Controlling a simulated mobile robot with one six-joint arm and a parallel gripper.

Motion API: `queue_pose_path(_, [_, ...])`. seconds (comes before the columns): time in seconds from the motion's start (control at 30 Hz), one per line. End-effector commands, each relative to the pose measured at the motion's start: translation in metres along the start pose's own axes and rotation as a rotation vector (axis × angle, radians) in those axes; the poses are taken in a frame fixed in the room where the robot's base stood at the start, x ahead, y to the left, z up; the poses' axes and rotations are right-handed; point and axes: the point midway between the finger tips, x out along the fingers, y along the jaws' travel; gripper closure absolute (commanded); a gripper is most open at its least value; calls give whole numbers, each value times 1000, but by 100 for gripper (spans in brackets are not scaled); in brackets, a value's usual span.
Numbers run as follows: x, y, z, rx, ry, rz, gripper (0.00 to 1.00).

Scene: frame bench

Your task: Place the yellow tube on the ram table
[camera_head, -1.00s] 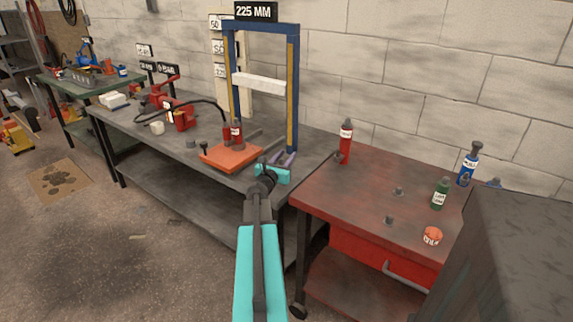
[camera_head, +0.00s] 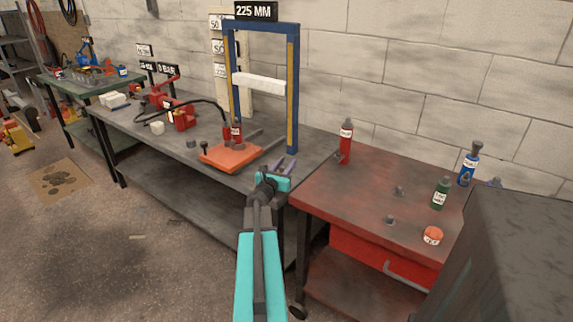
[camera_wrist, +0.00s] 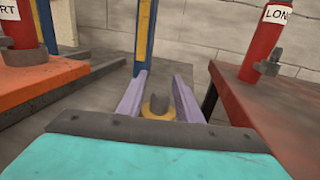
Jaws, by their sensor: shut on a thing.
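My gripper (camera_head: 282,168) is near the right end of the grey bench, with its lilac fingers pointing away over the bench edge. In the wrist view the fingers (camera_wrist: 161,82) hold a yellow tube (camera_wrist: 157,113) between them. A grey round piece sits in or behind the tube's middle; I cannot tell which. The tube is hidden in the head view. An orange plate (camera_head: 243,159), which looks like the ram table, lies below the blue press frame, left of my gripper. A red labelled cylinder (camera_head: 236,132) stands on the plate.
The blue press frame (camera_head: 232,72) has a white crossbeam (camera_head: 258,83) above the plate. A red bench (camera_head: 345,196) to the right bears a tall red cylinder (camera_head: 346,143), green and blue bottles and small pegs. A red pump (camera_head: 182,117) stands to the left.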

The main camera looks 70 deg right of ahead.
Motion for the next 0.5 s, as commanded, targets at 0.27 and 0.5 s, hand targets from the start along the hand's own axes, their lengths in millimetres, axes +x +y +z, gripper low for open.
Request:
queue_pose_path(0.27, [0,0,-2,0,0,0,49])
queue_pose_path(0.5, [0,0,-2,0,0,0,49])
